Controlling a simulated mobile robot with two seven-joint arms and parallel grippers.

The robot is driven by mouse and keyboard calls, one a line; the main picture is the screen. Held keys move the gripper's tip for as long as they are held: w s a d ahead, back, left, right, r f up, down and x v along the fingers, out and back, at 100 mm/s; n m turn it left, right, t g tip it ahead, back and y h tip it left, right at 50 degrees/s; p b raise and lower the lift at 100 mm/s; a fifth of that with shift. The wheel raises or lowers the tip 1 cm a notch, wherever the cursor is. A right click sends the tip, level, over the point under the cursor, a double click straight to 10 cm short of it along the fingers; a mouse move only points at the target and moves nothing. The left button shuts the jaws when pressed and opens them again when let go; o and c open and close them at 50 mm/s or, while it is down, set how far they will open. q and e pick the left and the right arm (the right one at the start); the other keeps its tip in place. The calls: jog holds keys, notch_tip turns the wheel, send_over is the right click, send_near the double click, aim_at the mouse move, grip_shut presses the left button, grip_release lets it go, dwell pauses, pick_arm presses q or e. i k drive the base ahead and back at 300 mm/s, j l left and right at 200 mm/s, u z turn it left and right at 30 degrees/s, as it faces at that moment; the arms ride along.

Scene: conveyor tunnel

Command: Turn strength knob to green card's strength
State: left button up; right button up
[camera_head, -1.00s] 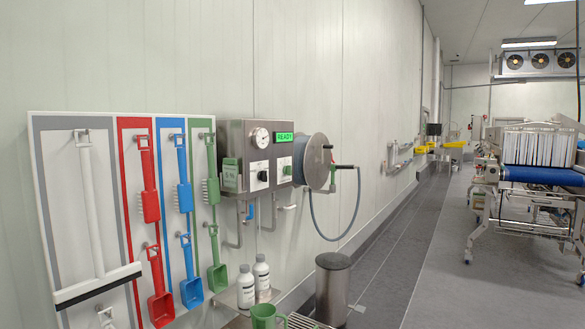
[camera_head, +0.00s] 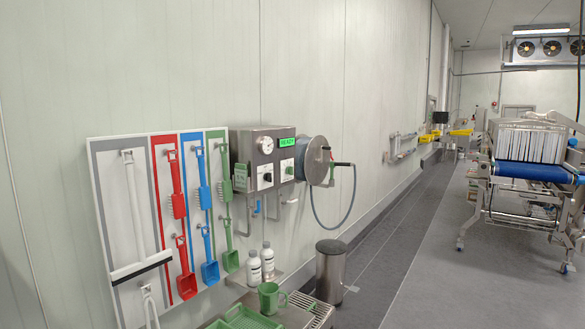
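A steel control box (camera_head: 247,147) hangs on the wall left of centre, with a round gauge (camera_head: 265,144) and a lit green READY display (camera_head: 291,142). Below them are two dark knobs, a left knob (camera_head: 266,178) and a right knob (camera_head: 288,170); their labels are too small to read. A green card (camera_head: 240,178) is on the box's left side, and its text is too small to read now. Neither of my grippers is in view.
A hose reel (camera_head: 313,160) is right of the box. A tool board (camera_head: 120,215) hangs left. Below are white bottles (camera_head: 254,267), a green jug (camera_head: 269,298) and a green tray (camera_head: 245,318). A steel bin (camera_head: 330,272) stands on the floor. Open floor (camera_head: 425,260) lies right, before a conveyor (camera_head: 535,174).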

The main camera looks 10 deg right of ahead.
aim_at(290, 170)
jog(key=i+l+u, duration=0.35)
jog(key=i+l, duration=0.55)
jog(key=i, duration=0.35)
jog(key=i+l+u, duration=0.35)
jog(key=i+l, duration=0.75)
jog(key=l, duration=0.15)
